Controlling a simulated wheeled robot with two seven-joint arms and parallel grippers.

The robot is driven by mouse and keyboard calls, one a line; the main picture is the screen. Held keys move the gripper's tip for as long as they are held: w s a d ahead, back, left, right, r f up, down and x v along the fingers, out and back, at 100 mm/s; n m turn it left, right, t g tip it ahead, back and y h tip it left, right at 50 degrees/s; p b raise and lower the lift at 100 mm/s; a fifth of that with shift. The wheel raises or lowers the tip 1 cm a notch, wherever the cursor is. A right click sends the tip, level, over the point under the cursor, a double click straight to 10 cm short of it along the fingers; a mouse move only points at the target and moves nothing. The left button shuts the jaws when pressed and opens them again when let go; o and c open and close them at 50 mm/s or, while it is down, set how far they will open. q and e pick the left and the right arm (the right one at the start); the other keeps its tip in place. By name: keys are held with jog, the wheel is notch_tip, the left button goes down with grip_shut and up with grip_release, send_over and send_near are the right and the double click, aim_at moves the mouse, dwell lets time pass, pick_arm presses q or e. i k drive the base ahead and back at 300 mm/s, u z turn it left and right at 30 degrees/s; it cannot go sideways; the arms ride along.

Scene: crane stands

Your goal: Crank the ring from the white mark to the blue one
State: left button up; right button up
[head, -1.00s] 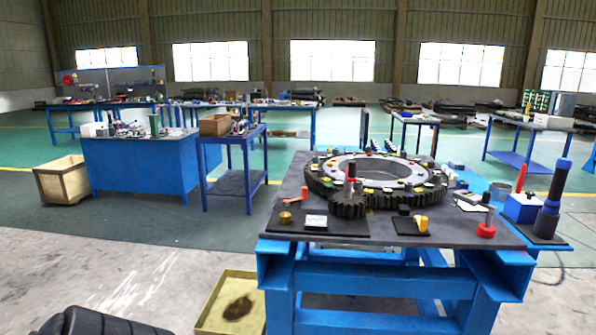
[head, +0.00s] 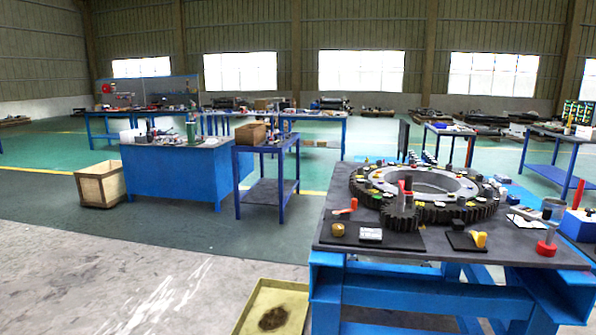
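The large dark ring gear (head: 470,212) lies flat on the grey top of the blue stand (head: 340,245) at the right. Small coloured pieces, white, yellow and green among them, sit around its upper face. A small dark pinion (head: 401,219) stands at the ring's near left edge, with a red and grey upright crank handle (head: 405,187) on it. I cannot tell which of the light pieces is the white mark, and I cannot make out a blue mark on the ring. Neither of my grippers shows in the head view.
A yellow tray (head: 262,287) with a dark stain lies on the floor left of the stand. A blue side table (head: 268,187), a blue workbench (head: 172,180) and a wooden crate (head: 101,184) stand further back left. The floor at the front left is clear.

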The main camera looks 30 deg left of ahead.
aim_at(399, 217)
jog(key=u, duration=1.1)
jog(key=i, duration=0.4)
